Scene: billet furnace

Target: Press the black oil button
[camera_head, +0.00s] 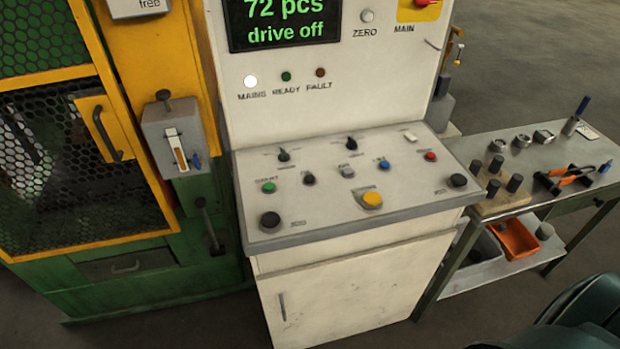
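The control panel (330,205) is a grey sloped desk on a white cabinet. A small black button (308,178) sits in its middle row, between a green button (268,187) and a grey one (347,171); the short label above it is too blurred to read surely, but its place and colour fit the oil button. Two larger black buttons sit at the panel's front left (270,220) and right (458,181). Neither of my grippers is in view. A dark rounded part at the bottom right may be my arm.
A yellow button (371,200), a blue button (384,164), a red button (430,156) and two black knobs share the panel. The display (285,22) reads "72 pcs drive off". A green-yellow mesh guard (60,160) stands left, a tool bench (545,160) right.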

